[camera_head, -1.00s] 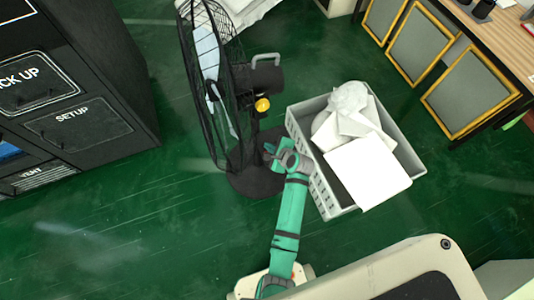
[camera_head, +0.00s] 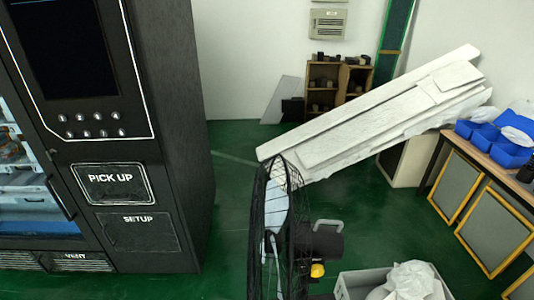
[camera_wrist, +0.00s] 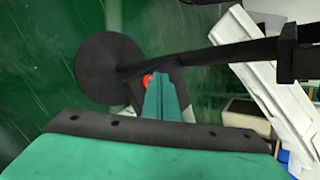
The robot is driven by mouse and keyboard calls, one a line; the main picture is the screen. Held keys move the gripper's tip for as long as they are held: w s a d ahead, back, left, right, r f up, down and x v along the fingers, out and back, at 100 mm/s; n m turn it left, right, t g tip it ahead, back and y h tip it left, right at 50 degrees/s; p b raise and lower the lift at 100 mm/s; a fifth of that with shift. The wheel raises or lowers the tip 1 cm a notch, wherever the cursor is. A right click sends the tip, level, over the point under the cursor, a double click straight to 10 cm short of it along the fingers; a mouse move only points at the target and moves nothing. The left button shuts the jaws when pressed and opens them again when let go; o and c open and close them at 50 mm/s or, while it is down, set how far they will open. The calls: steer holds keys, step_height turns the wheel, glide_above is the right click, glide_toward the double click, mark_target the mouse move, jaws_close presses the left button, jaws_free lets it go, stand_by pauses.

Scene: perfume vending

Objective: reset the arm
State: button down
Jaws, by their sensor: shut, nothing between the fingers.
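My arm is out of the head view. In the wrist view, the teal fingers of my gripper (camera_wrist: 163,92) are together and hold nothing. A black round base (camera_wrist: 106,68) with a dark pole running to the right lies beyond the fingers; it looks like that of the standing fan. The fan (camera_head: 272,225) stands at the bottom middle of the head view, its lower part cut off by the frame. I cannot tell how far the fingers are from it.
A black vending machine (camera_head: 165,130) with a PICK UP door stands at the left. A light crate (camera_head: 352,285) with white pieces is at the bottom right. Long white boards (camera_head: 370,115) lean behind. A table with blue bins (camera_head: 490,140) is at the right. Green floor lies between machine and fan.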

steer(key=s+a+r+n+t+h, duration=0.1)
steer(key=s+a+r+n, duration=0.1)
steer(key=s+a+n, duration=0.3)
steer(key=s+a+r+n+h, duration=0.1)
steer(key=s+r+n, duration=0.1)
steer(key=s, duration=0.6)
steer(key=s+a+r+n+t+h, duration=0.1)
steer(key=s+a+n, duration=0.25)
steer(key=s, duration=0.25)
steer(key=s+a+r+n+t, duration=0.1)
steer(key=s+a+r+n, duration=0.1)
steer(key=s+r+n, duration=0.2)
steer(key=s+a+r+n+t+y, duration=0.1)
steer(key=s+r+n, duration=0.3)
steer(key=r, duration=0.6)
steer(key=s+a+r+n+t, duration=0.2)
steer(key=s+a+r+n, duration=0.1)
steer(key=r, duration=0.4)
steer(key=shift+s+n+y, duration=0.4)
steer(key=shift+n, duration=0.15)
steer(key=shift+w, duration=0.1)
